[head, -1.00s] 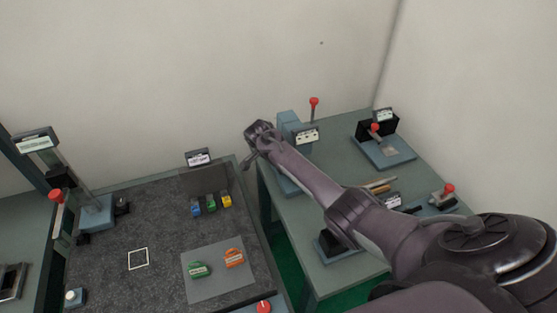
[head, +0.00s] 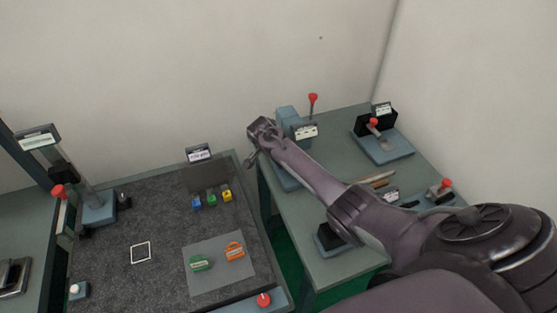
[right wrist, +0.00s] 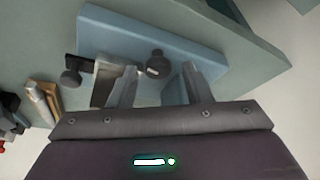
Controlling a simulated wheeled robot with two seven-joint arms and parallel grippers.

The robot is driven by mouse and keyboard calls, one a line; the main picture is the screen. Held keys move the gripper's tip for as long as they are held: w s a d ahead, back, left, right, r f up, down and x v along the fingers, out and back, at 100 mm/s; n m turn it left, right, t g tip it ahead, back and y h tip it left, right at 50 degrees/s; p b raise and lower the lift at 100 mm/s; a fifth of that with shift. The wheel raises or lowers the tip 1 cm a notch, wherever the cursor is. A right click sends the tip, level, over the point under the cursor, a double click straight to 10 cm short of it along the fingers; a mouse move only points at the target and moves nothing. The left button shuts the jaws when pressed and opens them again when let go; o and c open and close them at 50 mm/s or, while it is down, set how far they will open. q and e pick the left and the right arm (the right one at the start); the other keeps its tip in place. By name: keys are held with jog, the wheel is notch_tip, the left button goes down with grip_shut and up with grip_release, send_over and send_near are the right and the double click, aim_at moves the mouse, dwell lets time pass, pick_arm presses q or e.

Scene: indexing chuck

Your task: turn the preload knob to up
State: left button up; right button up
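My right arm reaches across the head view to its gripper (head: 258,148), at the near left side of a blue-grey fixture (head: 287,117) with a sign on the right table. In the right wrist view the two fingers of this gripper (right wrist: 158,78) are apart. A dark round knob (right wrist: 157,64) shows between and just beyond the fingertips, over a blue base plate (right wrist: 120,30). Contact with it cannot be told. A second dark knob (right wrist: 71,78) sits left of the fingers. No label or pointer on either knob is readable. My left gripper is not in view.
A red-balled lever (head: 313,98) rises behind the fixture. Another lever fixture (head: 384,147) stands at the back right. The left table (head: 110,255) holds blue, green and yellow blocks, green and orange parts on a grey mat (head: 218,279), and a press-like stand (head: 98,208).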

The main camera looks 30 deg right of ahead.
dwell(0.3)
jog(key=b+v, duration=0.1)
jog(key=v, duration=0.6)
jog(key=shift+s+a+r+b, duration=0.1)
jog(key=shift+a+r+b, duration=0.05)
jog(key=shift+r+b, duration=0.2)
jog(key=shift+a, duration=0.1)
